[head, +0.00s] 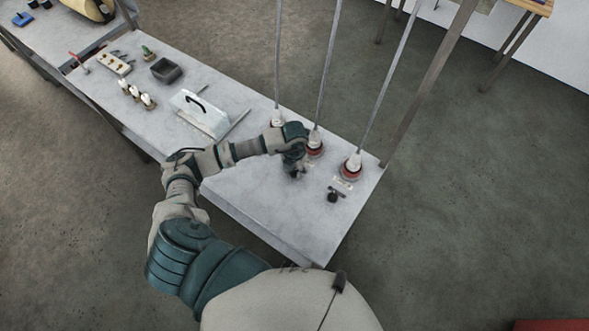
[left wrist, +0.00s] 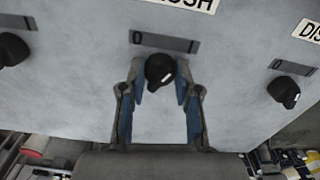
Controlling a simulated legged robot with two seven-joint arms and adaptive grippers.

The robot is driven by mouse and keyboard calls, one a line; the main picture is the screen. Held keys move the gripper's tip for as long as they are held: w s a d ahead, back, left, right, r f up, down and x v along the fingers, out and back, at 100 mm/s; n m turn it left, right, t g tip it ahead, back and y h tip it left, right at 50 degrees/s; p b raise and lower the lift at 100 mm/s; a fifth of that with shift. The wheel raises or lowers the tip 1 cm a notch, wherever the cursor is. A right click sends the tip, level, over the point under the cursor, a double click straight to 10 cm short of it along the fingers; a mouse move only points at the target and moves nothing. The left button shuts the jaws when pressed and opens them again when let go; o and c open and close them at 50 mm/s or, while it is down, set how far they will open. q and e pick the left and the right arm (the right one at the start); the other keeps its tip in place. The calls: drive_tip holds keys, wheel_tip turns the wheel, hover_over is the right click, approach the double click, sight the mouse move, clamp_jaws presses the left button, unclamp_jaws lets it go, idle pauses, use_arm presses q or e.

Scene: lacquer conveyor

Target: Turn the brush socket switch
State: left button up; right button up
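A black knob switch (left wrist: 160,70) sits on the grey counter below a slotted plate and a white label whose visible letters end in "USH". My left gripper (left wrist: 160,85) has its two blue-padded fingers open, one on each side of this knob. Small gaps seem to show between knob and pads; contact is hard to judge. In the head view my left gripper (head: 296,170) points down at the counter beside the middle red-based socket (head: 315,149) and hides the knob. My right gripper is not in view.
Another knob (left wrist: 284,92) lies to the right under a label starting "DIS", and one (left wrist: 12,48) to the left. Sockets with upright poles stand along the counter's (head: 255,190) back edge.

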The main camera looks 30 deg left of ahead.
use_arm(q)
clamp_jaws()
drive_tip(key=n+p, duration=0.1)
drive_tip(key=n, duration=0.4)
drive_tip(key=shift+n, duration=0.3)
drive_tip(key=n+p, duration=0.2)
drive_tip(key=n, duration=0.4)
drive_tip(key=shift+p, duration=0.3)
drive_tip(key=shift+n, duration=0.3)
drive_tip(key=o, duration=0.8)
unclamp_jaws()
drive_tip(key=shift+f, duration=0.1)
drive_tip(key=shift+o, duration=0.2)
